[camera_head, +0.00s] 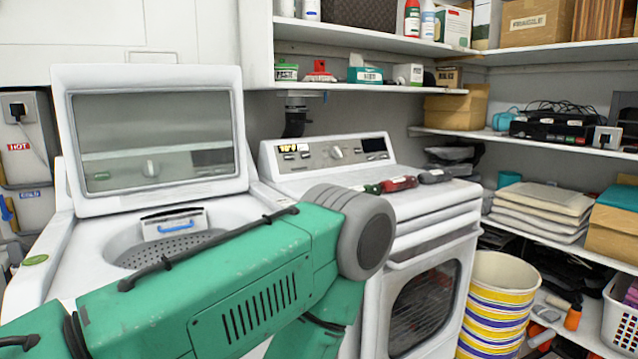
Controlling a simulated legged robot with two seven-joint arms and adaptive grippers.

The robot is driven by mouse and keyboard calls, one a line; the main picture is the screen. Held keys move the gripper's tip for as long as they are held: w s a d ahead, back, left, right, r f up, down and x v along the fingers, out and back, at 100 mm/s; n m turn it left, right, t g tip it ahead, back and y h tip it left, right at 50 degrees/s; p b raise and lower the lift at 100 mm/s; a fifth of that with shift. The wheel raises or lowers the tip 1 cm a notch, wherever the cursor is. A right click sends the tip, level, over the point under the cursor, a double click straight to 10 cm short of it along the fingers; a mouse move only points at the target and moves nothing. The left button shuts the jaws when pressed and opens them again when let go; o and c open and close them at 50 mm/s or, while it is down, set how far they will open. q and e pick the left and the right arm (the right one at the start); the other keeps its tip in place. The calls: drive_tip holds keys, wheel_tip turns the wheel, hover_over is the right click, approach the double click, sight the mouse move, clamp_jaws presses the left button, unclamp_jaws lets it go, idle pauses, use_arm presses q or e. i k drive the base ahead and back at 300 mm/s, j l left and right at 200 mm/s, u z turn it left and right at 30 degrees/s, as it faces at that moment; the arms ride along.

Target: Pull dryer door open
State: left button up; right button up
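The white dryer (455,206) stands in the middle, with its control panel (335,152) at the back of its top. Its front door (455,258) has a dark round window (420,306), partly hidden on the left by my green arm. The door looks shut, though its lower part is cut off by the frame. My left arm comes in from the lower left, crosses in front of the washer and bends down at a grey joint in front of the dryer's left side. Neither gripper shows in this view.
A washer with a raised lid (152,135) stands left of the dryer. Small tools (398,184) lie on the dryer top. A striped bucket (497,300) stands close to the dryer's right, beside a white basket (620,318). Loaded shelves (565,50) line the right side.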

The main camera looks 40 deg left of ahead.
sight(415, 304)
drive_tip(key=i+u, duration=0.25)
drive_tip(key=u, duration=0.2)
drive_tip(key=i+l+u, duration=0.1)
drive_tip(key=u, duration=0.35)
drive_tip(key=i+l+u, duration=0.2)
drive_tip(key=u, duration=0.2)
drive_tip(key=i+l+u, duration=0.3)
drive_tip(key=u, duration=0.15)
drive_tip(key=i+l, duration=0.15)
drive_tip(key=l, duration=0.15)
drive_tip(key=i+l+u, duration=0.1)
drive_tip(key=l, duration=0.25)
drive_tip(key=i+l, duration=0.25)
drive_tip(key=i+l+u, duration=0.1)
drive_tip(key=l, duration=0.3)
drive_tip(key=i, duration=0.05)
